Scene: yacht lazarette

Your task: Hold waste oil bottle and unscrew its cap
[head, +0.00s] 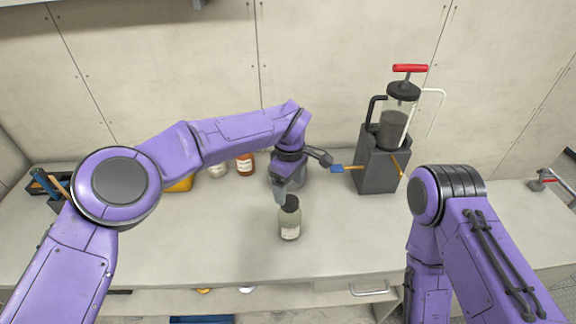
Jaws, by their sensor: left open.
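A greenish-grey bottle (290,223) with a pale label and a dark cap (291,203) stands upright on the bench, front of centre. I take it to be the waste oil bottle. My left gripper (287,191) is open, pointing down just above and behind the cap. Its fingers partly overlap the cap in the picture, and I cannot tell whether they touch it. My right arm comes in from the right and bends down. Its gripper is not in view.
A dark pump unit (378,170) with a red handle stands back right. A blue-tipped tool (337,168) lies beside it. Small bottles (245,164) stand behind my left arm. The bench (340,235) right of the bottle is clear; a drawer handle (369,292) is below.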

